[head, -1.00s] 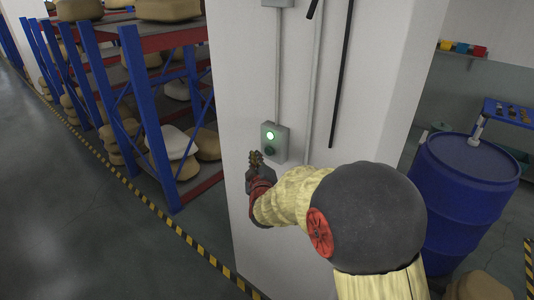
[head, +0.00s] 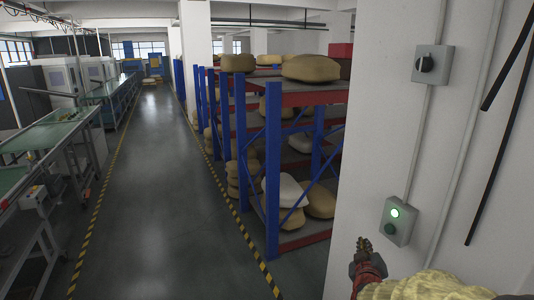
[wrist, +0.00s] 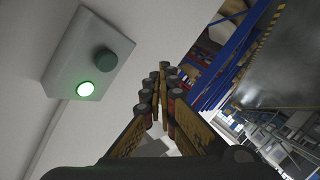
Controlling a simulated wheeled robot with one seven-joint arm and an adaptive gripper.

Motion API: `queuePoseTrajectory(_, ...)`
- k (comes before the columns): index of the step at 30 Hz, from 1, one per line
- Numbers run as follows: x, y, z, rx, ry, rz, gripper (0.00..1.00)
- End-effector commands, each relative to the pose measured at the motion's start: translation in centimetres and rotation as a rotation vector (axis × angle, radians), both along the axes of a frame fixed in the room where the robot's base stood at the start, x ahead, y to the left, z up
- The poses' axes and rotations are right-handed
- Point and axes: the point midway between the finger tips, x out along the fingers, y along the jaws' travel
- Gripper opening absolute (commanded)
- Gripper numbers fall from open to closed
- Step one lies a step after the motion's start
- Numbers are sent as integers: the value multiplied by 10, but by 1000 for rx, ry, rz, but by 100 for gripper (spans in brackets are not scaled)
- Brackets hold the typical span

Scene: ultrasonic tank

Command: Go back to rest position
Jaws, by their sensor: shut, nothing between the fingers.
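My gripper (head: 364,245) is shut and empty, at the lower right of the head view. It is to the left of a grey push-button box (head: 397,221) on a white pillar, apart from it. The box has a lit green lamp and a dark green button below it. In the wrist view my gripper's fingers (wrist: 160,80) meet at the tips, and the button box (wrist: 88,58) is at the upper left with its lamp glowing green.
A grey box with a black rotary knob (head: 432,64) is higher on the pillar (head: 375,130). Blue and red shelving (head: 272,180) with sacks stands left of it. A clear grey aisle (head: 150,190) runs between yellow-black floor lines, with green-topped benches (head: 50,135) at the left.

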Motion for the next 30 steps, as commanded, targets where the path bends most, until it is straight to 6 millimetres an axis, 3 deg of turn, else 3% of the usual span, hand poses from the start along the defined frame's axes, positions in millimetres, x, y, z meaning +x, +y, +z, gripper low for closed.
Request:
queuePoseTrajectory(1,-8,9,-26,77,65,10,0)
queuePoseTrajectory(3,-22,24,-58,199,163,18,0)
queuePoseTrajectory(6,-51,47,-84,359,294,14,0)
queuePoseTrajectory(10,-100,79,-101,531,458,-10,0)
queuePoseTrajectory(18,-232,130,-96,736,746,-128,0)
queuePoseTrajectory(24,-327,145,-78,755,846,-201,0)
queuePoseTrajectory(27,-354,148,-69,732,835,-187,0)
queuePoseTrajectory(30,-361,150,-57,711,770,-144,0)
